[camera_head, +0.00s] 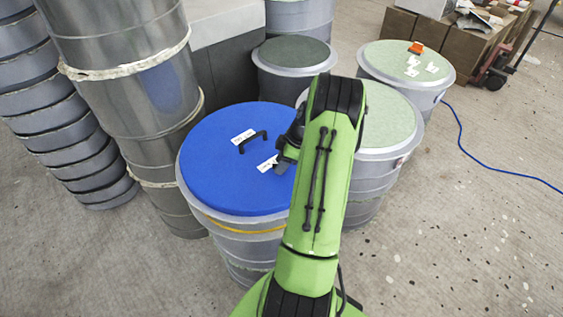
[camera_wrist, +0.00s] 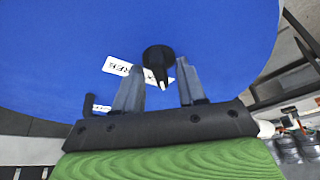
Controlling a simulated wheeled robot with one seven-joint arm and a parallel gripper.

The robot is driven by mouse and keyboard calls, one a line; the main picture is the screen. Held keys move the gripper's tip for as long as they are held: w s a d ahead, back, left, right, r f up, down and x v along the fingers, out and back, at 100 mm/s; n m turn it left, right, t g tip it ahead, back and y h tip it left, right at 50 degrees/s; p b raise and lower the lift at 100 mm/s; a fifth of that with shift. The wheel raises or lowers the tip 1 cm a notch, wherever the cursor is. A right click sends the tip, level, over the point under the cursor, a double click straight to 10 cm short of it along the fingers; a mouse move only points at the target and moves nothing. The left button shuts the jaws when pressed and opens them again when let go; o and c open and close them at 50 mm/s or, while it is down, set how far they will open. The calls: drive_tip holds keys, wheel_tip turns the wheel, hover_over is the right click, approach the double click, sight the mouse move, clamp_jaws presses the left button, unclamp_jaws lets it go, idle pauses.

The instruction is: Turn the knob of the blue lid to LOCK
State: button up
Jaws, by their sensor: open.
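The blue lid (camera_head: 215,170) lies on a grey drum in the middle of the head view and fills most of the wrist view (camera_wrist: 60,40). Its black knob (camera_wrist: 158,54), with a white pointer mark, shows in the wrist view; in the head view I cannot make it out beside my gripper. A white label reading FREE (camera_wrist: 117,65) is left of the knob; a second label is partly hidden behind the knob. My gripper (camera_wrist: 160,66) is open, its fingers either side of the knob's near part, with no clear contact. In the head view it is over the lid's right side (camera_head: 284,162).
A black handle (camera_head: 253,140) stands up from the lid, with a white label (camera_head: 242,136) behind it. Green-topped drums (camera_head: 385,120) stand close on the right and a dark-topped drum (camera_head: 295,52) behind. Tall stacked metal drums (camera_head: 130,70) rise at the left. Floor at right is mostly clear.

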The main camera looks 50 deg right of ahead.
clamp_jaws()
drive_tip(key=shift+f+m+b, duration=0.15)
drive_tip(key=shift+m+b, duration=0.25)
drive_tip(key=shift+b, duration=0.15)
drive_tip(key=shift+a+m, duration=0.1)
drive_tip(key=shift+m, duration=0.2)
unclamp_jaws()
drive_tip(key=p+v, duration=0.1)
drive_tip(key=v, duration=1.5)
drive_tip(key=shift+s+a+p, duration=0.15)
drive_tip(key=shift+a+p, duration=0.15)
drive_tip(key=shift+p, duration=0.05)
